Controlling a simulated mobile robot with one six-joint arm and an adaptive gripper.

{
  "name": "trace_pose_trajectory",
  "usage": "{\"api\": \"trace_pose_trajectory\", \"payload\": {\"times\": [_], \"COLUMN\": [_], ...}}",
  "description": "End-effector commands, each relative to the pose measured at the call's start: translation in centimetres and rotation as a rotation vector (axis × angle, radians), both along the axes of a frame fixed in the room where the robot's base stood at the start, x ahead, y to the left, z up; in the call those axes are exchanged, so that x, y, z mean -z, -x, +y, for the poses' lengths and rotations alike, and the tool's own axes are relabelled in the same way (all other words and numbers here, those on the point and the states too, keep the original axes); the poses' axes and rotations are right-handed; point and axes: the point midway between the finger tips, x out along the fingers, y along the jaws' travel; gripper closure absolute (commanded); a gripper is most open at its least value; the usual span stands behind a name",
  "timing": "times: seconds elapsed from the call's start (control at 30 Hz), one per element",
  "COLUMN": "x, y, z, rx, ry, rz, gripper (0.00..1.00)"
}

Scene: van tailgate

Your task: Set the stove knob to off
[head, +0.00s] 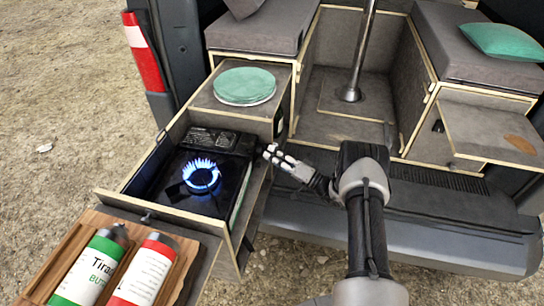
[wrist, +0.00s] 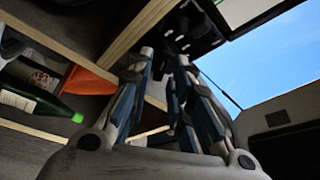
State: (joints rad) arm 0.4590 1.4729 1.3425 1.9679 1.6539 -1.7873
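The black portable stove (head: 203,176) sits in the open wooden drawer at the van's left. A ring of blue flame (head: 201,176) burns on its burner. I cannot make out the stove knob in the head view; the stove's right side faces away. My gripper (head: 268,153) is just right of the stove's far right corner, beside the drawer wall, pointing left. In the wrist view the two fingers (wrist: 165,55) stand apart with nothing clearly between them. Dark parts show just beyond the fingertips there, but I cannot tell whether the knob is among them.
The drawer wall (head: 250,205) runs along the stove's right side. A green plate stack (head: 245,86) stands behind the stove. Two canisters, one green-banded (head: 90,270) and one red-banded (head: 145,272), lie on a wooden tray (head: 50,262) in front. The bumper (head: 430,225) lies behind my arm.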

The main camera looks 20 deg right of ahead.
Motion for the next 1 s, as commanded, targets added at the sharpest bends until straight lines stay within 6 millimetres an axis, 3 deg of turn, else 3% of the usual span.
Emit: {"api": "trace_pose_trajectory", "payload": {"times": [0.37,0.67,1.0], "x": [-0.25,-0.22,-0.23], "y": [-0.55,-0.53,-0.52], "z": [0.5,0.5,0.5], "rx": [0.0,0.0,0.0], "ry": [0.0,0.0,-0.002], "rz": [-0.001,-0.001,0.003], "gripper": [0.81,0.99,1.0]}}
